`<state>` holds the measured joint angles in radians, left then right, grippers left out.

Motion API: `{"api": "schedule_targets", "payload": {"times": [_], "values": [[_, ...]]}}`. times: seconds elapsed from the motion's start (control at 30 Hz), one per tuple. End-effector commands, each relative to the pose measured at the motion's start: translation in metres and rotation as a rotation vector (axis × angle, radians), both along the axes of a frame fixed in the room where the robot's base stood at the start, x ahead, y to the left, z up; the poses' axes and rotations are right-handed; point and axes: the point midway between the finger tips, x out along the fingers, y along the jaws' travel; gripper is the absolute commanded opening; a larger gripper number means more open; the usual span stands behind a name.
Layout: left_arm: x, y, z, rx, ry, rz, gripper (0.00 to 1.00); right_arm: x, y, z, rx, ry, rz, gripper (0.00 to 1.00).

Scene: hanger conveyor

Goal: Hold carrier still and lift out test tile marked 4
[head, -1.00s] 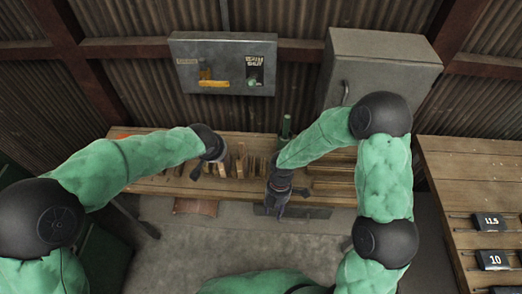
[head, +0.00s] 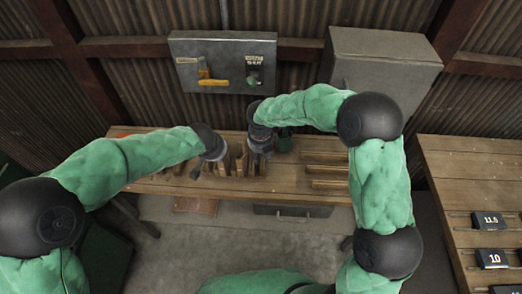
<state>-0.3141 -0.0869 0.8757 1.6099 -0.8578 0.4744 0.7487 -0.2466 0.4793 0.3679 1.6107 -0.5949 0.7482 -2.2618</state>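A wooden carrier with upright slats or tiles (head: 240,167) stands on the workbench, partly hidden by my grippers. No number 4 is legible, so I cannot tell which piece is the test tile. My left gripper (head: 208,172) is low at the left part of the row, its dark fingers apart; whether they touch the carrier is unclear. My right gripper (head: 260,158) points down over the right end of the row. Its fingers are small and dark, and I cannot tell whether they are open or hold anything.
The wooden workbench (head: 300,190) has slatted wooden pieces (head: 325,169) at its right. A green object (head: 284,142) stands behind my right gripper. A grey control panel (head: 222,62) and a grey cabinet (head: 375,70) are behind. Black numbered blocks (head: 488,221) lie on the right table (head: 470,170).

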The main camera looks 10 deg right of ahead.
Motion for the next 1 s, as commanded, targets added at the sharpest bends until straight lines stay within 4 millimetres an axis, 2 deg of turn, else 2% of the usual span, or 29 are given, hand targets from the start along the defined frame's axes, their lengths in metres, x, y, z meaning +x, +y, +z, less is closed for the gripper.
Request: {"api": "schedule_targets", "payload": {"times": [0.2,0.5,0.93,1.0], "values": [[0.0,0.0,0.0,0.0,0.0,0.0,0.39,0.004,-0.001,-0.039,0.0,0.004,-0.001,0.39],[0.0,0.0,0.0,0.0,0.0,0.0,0.39,0.008,-0.002,-0.074,0.0,0.002,-0.002,0.39],[0.0,0.0,0.0,0.0,0.0,0.0,0.39,0.009,-0.002,-0.081,0.001,0.001,-0.002,0.39],[0.0,0.0,0.0,0.0,0.0,0.0,0.39,0.009,-0.002,-0.081,0.001,0.001,-0.002,0.19]]}}
